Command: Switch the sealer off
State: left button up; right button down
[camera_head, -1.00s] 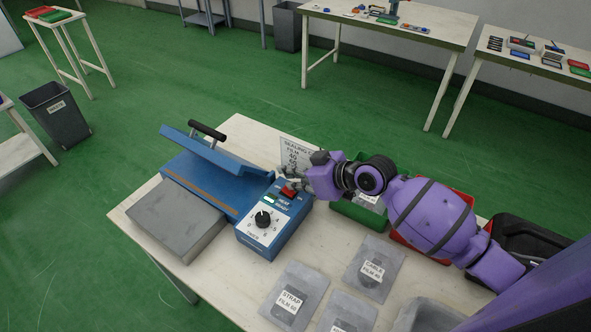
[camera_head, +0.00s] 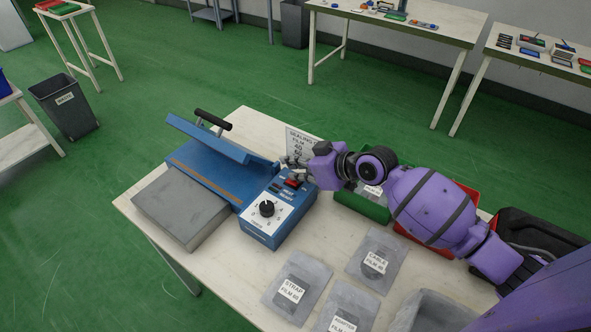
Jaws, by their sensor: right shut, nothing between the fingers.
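The blue sealer (camera_head: 228,178) stands on the pale table with its lid raised. Its control box (camera_head: 278,228) has a black dial (camera_head: 267,208) on a white face, a small dark green lamp (camera_head: 275,190) and a red rocker switch (camera_head: 293,183). My right gripper (camera_head: 291,171) is shut and empty, right at the red switch, just behind and above it. Whether the fingertips touch the switch I cannot tell. The fingers and purple wrist partly cover the sign behind. My left gripper is not in view.
A sign (camera_head: 298,143) stands behind the control box. A grey block (camera_head: 180,207) lies in front of the sealer. Labelled film bags (camera_head: 298,287) lie at the front. A green bin (camera_head: 362,207) and a red bin (camera_head: 413,236) stand under my right arm.

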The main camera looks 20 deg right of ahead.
jog(key=shift+s, duration=0.15)
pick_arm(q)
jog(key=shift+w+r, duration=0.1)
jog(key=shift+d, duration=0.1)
pick_arm(e)
jog(key=shift+d, duration=0.1)
jog(key=shift+s+d, duration=0.1)
jog(key=shift+s, duration=0.05)
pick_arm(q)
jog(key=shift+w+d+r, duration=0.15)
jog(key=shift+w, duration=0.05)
pick_arm(e)
jog(key=shift+s+d, duration=0.35)
jog(key=shift+s, duration=0.1)
